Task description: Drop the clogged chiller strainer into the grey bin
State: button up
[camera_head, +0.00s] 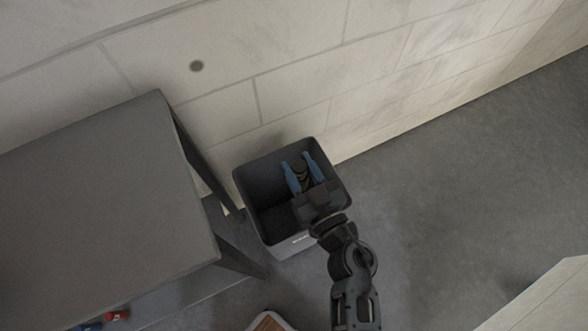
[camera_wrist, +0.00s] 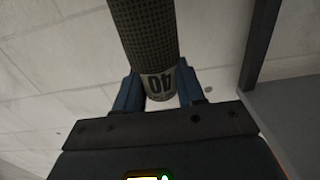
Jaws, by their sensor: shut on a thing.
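The strainer (camera_wrist: 145,35) is a dark mesh cylinder with a pale end band (camera_wrist: 160,84) marked with digits. My gripper (camera_wrist: 157,88) is shut on it, with blue fingers on both sides of the band in the wrist view. In the head view my gripper (camera_head: 304,168) appears over the opening of the grey bin (camera_head: 268,226), with the dark strainer (camera_head: 300,168) between the blue fingers. The bin is an open, square, dark grey box on the floor by the wall. The part of its inside under my gripper is hidden.
A grey table (camera_head: 100,190) stands left of the bin, its legs close to the bin. A pale block wall (camera_head: 290,90) rises behind. Small red and blue items (camera_head: 110,318) lie at the bottom left. The floor right of the bin is clear.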

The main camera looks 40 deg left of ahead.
jog(key=shift+f+b, duration=0.5)
jog(key=shift+f, duration=0.3)
jog(key=o, duration=1.2)
jog(key=shift+c, duration=0.2)
jog(key=shift+d, duration=0.15)
jog(key=p+v, duration=0.2)
jog(key=v, duration=0.5)
jog(key=shift+s+d, duration=0.15)
jog(key=shift+d, duration=0.1)
